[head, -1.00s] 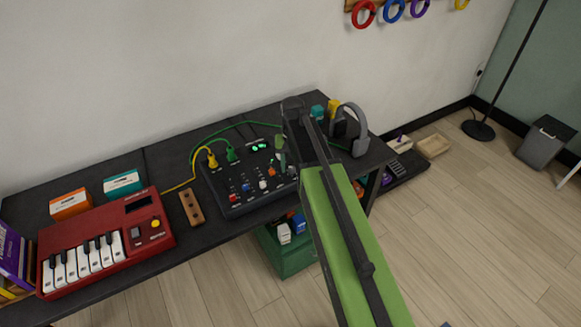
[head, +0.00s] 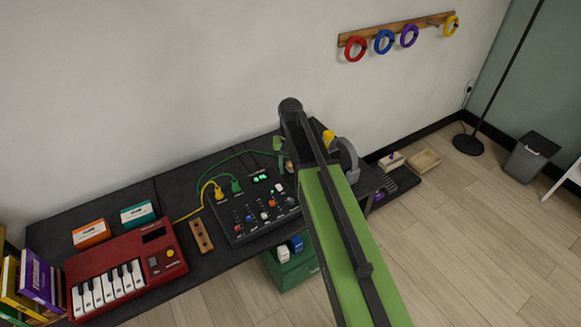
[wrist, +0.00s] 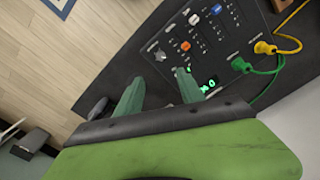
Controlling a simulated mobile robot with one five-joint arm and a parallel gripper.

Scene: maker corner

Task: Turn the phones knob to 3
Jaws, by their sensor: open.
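The black mixer (head: 240,232) lies on the dark desk, with small coloured knobs, green lit digits and cables plugged in. It also shows in the wrist view (wrist: 258,22). There a larger grey knob (wrist: 160,56) sits at the mixer's left corner, just beyond the fingertips and apart from them. I cannot read its label or setting, so I cannot confirm it is the phones knob. My gripper (wrist: 158,88) is open and empty, its two grey-green fingers spread below that knob in the picture. In the head view my gripper (head: 283,154) is over the mixer's right end and partly hides it.
A red keyboard (head: 125,270), orange (head: 91,233) and teal (head: 138,214) boxes and a wooden block (head: 201,236) lie left of the mixer. Grey headphones (head: 348,157) stand to its right, partly behind my arm. A green crate (head: 292,272) is below.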

